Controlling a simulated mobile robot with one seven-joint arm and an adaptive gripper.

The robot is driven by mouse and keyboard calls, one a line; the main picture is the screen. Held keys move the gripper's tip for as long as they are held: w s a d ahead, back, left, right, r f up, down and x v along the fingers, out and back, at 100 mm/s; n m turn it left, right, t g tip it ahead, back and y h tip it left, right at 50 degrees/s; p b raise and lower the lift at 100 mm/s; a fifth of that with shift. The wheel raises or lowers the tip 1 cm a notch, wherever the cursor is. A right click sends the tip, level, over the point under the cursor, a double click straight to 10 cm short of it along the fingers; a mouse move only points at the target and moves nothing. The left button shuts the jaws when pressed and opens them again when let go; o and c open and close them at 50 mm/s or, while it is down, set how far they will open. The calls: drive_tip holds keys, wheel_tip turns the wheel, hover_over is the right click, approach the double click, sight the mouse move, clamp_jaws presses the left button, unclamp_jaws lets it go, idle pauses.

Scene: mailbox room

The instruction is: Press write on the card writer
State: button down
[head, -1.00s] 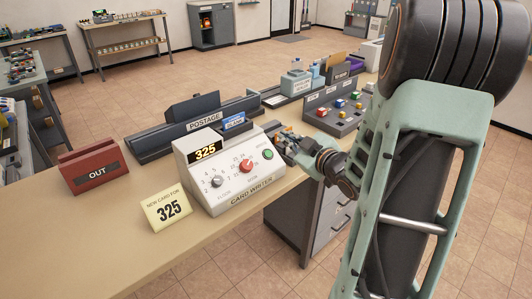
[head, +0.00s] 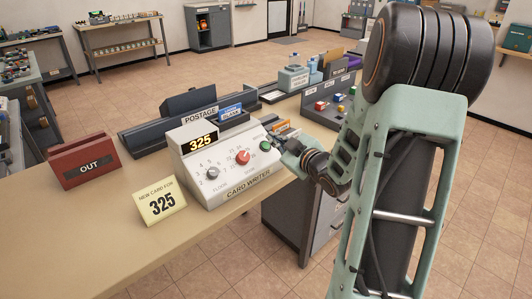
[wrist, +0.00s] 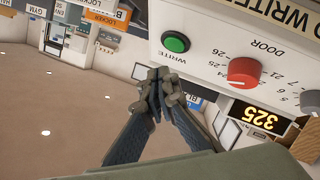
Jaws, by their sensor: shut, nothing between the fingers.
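The card writer (head: 232,182) is a cream sloped console on the table, with its display reading 325. Its green WRITE button (head: 266,146) is at the right of its face and also shows large in the wrist view (wrist: 176,42). The red DOOR knob (head: 242,157) and the grey FLOOR knob (head: 212,173) sit to its left. My gripper (wrist: 163,80) is shut and empty, its fingertips pictured just below the button in the wrist view. In the head view the gripper is right beside the button; contact cannot be told.
A sign reading "NEW CARD FOR 325" (head: 162,203) stands left of the writer. A red OUT holder (head: 86,164) is farther left. A dark POSTAGE rack (head: 195,102) and a blue card item (head: 231,112) are behind. The front left tabletop is clear.

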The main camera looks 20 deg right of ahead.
drive_tip(key=shift+w+a+f+b, duration=0.2)
drive_tip(key=shift+w+f+b, duration=0.35)
drive_tip(key=shift+f, duration=0.2)
drive_tip(key=shift+f, duration=0.1)
idle(0.9)
drive_tip(key=shift+w+a+f+b, duration=0.1)
drive_tip(key=shift+w+f+b, duration=0.15)
drive_tip(key=shift+b, duration=0.3)
drive_tip(key=shift+w+f+b, duration=0.1)
drive_tip(key=shift+f+b, duration=0.25)
drive_tip(key=shift+b, duration=0.1)
idle(0.4)
idle(0.4)
drive_tip(key=shift+s+r+p, duration=0.4)
drive_tip(key=shift+r+p, duration=0.05)
drive_tip(key=shift+r, duration=0.2)
